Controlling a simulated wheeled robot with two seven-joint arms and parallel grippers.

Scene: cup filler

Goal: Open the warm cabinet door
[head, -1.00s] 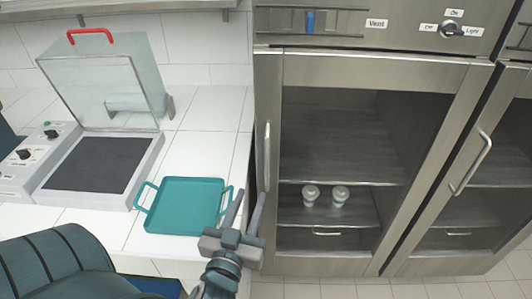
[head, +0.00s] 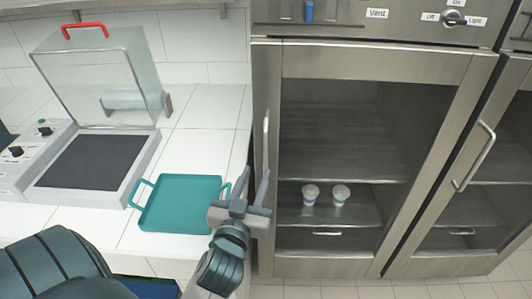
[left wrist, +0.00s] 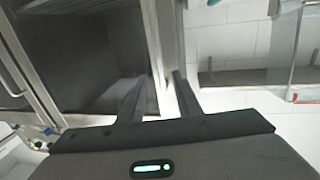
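The steel cabinet door (head: 375,61) with a large glass pane is shut in the head view. Its vertical bar handle (head: 266,140) runs along the door's left edge. My left gripper (head: 256,172) is open and empty, its two fingers pointing up at the lower end of this handle. In the head view the fingertips overlap the handle's lower part; I cannot tell whether they touch it. The left wrist view shows the fingers apart (left wrist: 160,78) with the cabinet's edge ahead between them. My right gripper is not in view.
Two white cups (head: 311,194) stand on a shelf behind the glass. A second cabinet door with a slanted handle (head: 474,156) is at the right. A teal tray (head: 180,222) lies on the white counter, beside a device with a raised clear lid (head: 100,75).

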